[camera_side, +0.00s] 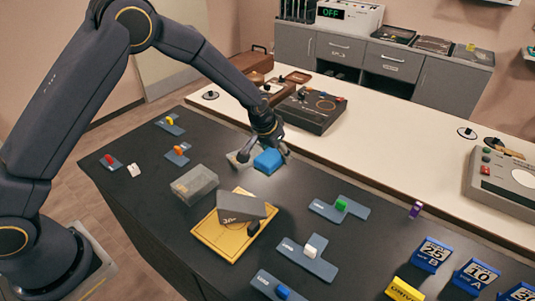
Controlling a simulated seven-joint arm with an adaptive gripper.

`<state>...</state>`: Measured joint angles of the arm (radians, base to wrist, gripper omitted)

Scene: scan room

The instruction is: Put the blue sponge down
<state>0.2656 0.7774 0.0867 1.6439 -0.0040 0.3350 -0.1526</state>
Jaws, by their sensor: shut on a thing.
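The blue sponge (267,161) is a small bright blue block near the back edge of the dark table. My gripper (264,152) is shut on it, with a finger on either side. The sponge is at or just above the table top; I cannot tell whether it touches. A pale grey object (236,158) sits just left of the sponge, partly hidden by my gripper.
A clear grey box (194,184) and a yellow tray (213,236) bearing a grey block (240,207) stand in front. Blue-grey plates with coloured pegs, such as the green peg (341,204), lie around. Dark table (290,183) is bare right of the sponge.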

